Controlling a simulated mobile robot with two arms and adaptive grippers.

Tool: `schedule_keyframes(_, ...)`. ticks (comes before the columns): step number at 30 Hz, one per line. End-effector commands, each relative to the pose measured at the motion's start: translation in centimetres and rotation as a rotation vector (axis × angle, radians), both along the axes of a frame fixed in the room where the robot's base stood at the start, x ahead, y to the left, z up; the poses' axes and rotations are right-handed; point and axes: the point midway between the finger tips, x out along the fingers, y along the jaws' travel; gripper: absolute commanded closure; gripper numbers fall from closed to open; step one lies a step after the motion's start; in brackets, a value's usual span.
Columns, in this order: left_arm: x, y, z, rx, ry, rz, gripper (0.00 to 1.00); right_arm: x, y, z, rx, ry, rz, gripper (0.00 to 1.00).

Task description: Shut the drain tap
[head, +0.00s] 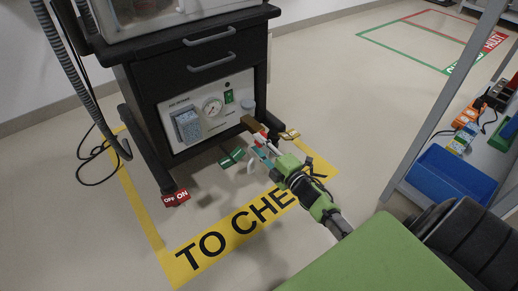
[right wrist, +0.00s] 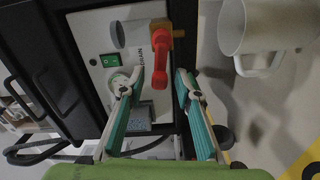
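The drain tap is a brass body (head: 250,123) low on the right of the black cart's front panel. Its red lever (right wrist: 160,55) points down the picture in the right wrist view, roughly square to the brass spout (right wrist: 179,33). "DRAIN" is printed beside it. My right gripper (right wrist: 159,80) is open, its teal-padded fingers either side of the lever's end with gaps visible. I cannot tell if either finger touches it. In the head view my right gripper (head: 262,146) is in front of the tap and partly hides it. My left gripper is not in view.
A white mug (right wrist: 237,32) is beside the tap; it shows under my gripper in the head view (head: 252,167). The panel (head: 207,110) has a gauge and a green switch. A shelf with a blue bin (head: 450,176) stands right.

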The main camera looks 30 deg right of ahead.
Motion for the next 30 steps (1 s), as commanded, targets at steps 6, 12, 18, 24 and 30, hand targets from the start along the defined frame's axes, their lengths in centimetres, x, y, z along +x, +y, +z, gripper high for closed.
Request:
schedule_keyframes(6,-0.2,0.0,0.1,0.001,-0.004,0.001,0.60,0.3,0.0,0.0,0.000,0.001,-0.001,0.69)
schedule_keyframes(12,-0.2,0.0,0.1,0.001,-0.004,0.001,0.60,0.3,0.0,0.0,0.000,0.000,0.000,0.93)
schedule_keyframes(18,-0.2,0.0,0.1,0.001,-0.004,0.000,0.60,0.3,0.0,0.0,0.000,0.000,0.000,1.00)
schedule_keyframes(24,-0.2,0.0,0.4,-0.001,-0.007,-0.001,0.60,0.3,0.0,0.3,0.024,0.002,0.000,1.00)
schedule_keyframes(30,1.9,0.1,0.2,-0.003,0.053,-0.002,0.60,0.3,-0.1,0.9,0.113,0.009,-0.001,1.00)
